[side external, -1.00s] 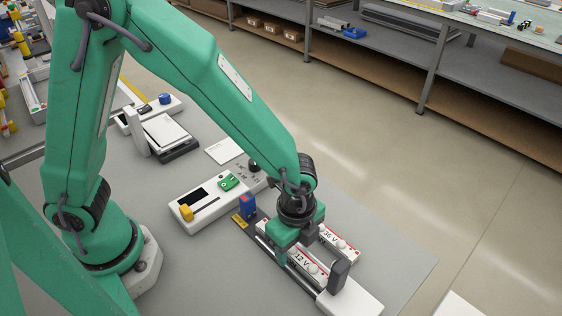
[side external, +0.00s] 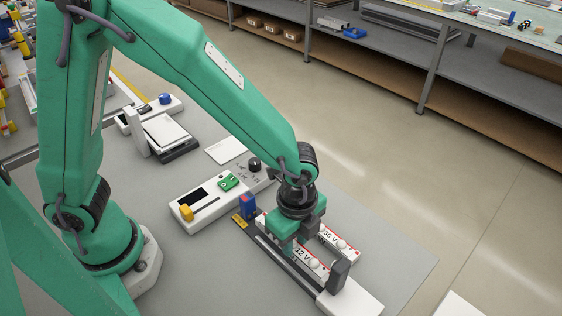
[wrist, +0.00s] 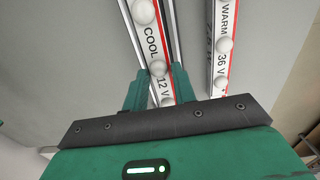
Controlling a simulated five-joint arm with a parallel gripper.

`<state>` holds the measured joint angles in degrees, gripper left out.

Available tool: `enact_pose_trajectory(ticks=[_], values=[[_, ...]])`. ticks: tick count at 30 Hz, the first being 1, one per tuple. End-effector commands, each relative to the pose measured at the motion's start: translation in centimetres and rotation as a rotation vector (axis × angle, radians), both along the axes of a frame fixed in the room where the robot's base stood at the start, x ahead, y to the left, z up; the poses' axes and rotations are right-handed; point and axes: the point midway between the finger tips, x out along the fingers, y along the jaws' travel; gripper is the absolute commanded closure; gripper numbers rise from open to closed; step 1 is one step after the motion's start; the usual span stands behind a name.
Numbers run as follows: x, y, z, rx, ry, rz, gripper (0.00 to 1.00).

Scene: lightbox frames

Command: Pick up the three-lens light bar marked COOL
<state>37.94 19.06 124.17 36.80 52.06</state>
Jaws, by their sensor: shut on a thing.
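The three-lens light bar marked COOL and 12 V (wrist: 152,42) is white with a red edge and round white lenses. In the side view this bar (side external: 308,259) lies along a dark rail, partly hidden by my gripper. My gripper (wrist: 160,88) is shut on it, with one green finger on each long side near the 12 V end. My gripper also shows in the side view (side external: 292,244), low over the bar. I cannot tell whether the bar is clear of its support.
A similar bar marked WARM and 36 V (wrist: 224,45) lies parallel on the right. A dark upright block (side external: 339,272) stands by the near end of the rail. A control box (side external: 205,211) and a blue block (side external: 248,204) are to the left.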

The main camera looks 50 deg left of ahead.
Motion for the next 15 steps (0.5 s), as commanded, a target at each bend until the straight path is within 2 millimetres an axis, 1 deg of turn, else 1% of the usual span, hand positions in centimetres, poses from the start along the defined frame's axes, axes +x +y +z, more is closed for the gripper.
enact_pose_trajectory(ticks=[8, 15], values=[[0.1, -0.1, 4.7, -0.005, -0.006, 0.0, 0.98], [0.1, -0.1, 9.9, -0.005, -0.006, 0.0, 0.98]])
